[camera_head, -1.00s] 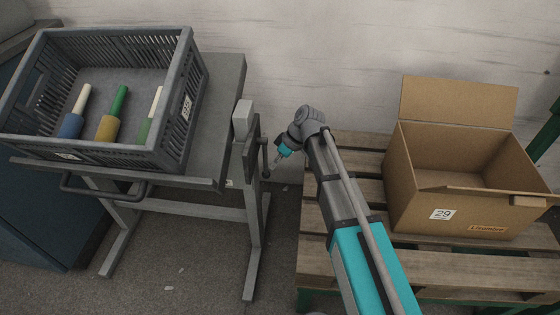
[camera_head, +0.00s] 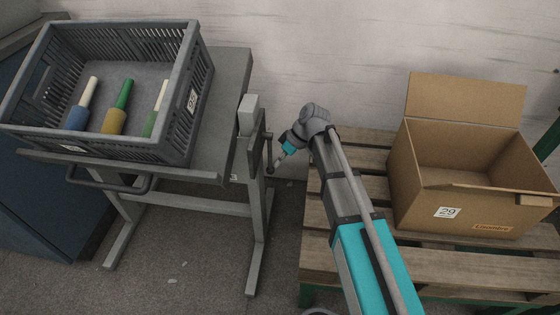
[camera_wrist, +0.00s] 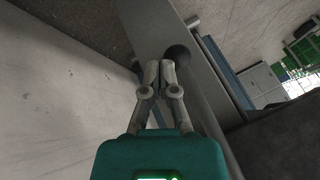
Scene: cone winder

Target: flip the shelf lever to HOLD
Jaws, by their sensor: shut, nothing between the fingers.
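The shelf lever (camera_head: 268,151) is a dark bar on the right side of the grey shelf stand (camera_head: 250,168). In the head view it hangs downward, with a dark ball knob at its lower end. My gripper (camera_head: 274,166) is at the right of that knob, very close to it; I cannot tell whether they touch. In the wrist view the dark knob (camera_wrist: 179,53) shows just beyond and right of my fingertips (camera_wrist: 160,66). The fingers are together and hold nothing. I cannot read any HOLD marking.
A grey crate (camera_head: 188,100) with several coloured cones stands on the shelf at left. A cardboard box (camera_head: 420,195) marked 29 sits on a wooden pallet (camera_head: 350,270) at right. The wall is close behind my gripper. Open floor lies below, between stand and pallet.

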